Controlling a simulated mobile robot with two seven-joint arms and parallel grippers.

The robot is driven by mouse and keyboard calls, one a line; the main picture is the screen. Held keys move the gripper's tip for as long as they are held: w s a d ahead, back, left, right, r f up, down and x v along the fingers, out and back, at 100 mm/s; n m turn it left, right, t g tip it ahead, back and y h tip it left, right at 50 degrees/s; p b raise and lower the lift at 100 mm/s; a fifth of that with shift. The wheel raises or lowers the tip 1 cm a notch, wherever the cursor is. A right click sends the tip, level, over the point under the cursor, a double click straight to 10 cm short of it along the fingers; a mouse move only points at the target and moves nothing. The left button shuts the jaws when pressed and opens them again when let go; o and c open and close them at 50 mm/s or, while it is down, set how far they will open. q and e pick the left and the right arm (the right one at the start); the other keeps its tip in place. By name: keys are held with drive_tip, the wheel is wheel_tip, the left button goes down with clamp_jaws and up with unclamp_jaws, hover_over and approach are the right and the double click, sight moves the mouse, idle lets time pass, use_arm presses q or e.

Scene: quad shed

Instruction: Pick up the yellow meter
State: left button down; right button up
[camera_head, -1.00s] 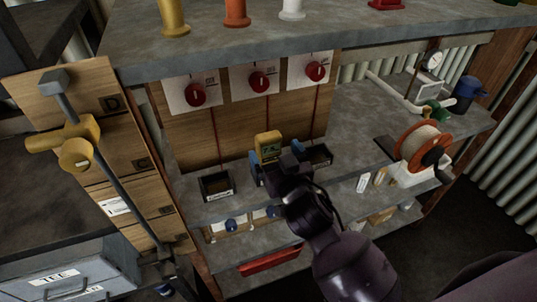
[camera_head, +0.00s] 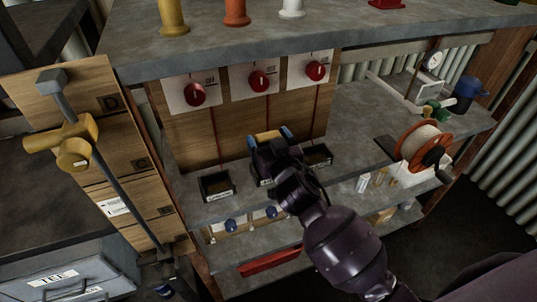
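The yellow meter (camera_head: 268,135) is on the middle shelf in front of the wooden back panel. Only its upper yellow edge shows; my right gripper covers the rest. My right gripper (camera_head: 270,142) is at the meter, with one blue-tipped finger on each side of it. The fingers are spread about as wide as the meter; whether they press on it is hard to see. My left gripper is not in view.
Small black open bins stand left (camera_head: 217,185) and right (camera_head: 318,157) of the meter. Red rotary switches (camera_head: 258,81) are on the panel above. An orange cable reel (camera_head: 424,146) stands to the right. The upper shelf (camera_head: 330,27) overhangs the area.

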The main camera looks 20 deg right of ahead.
drive_tip(key=c, duration=1.1)
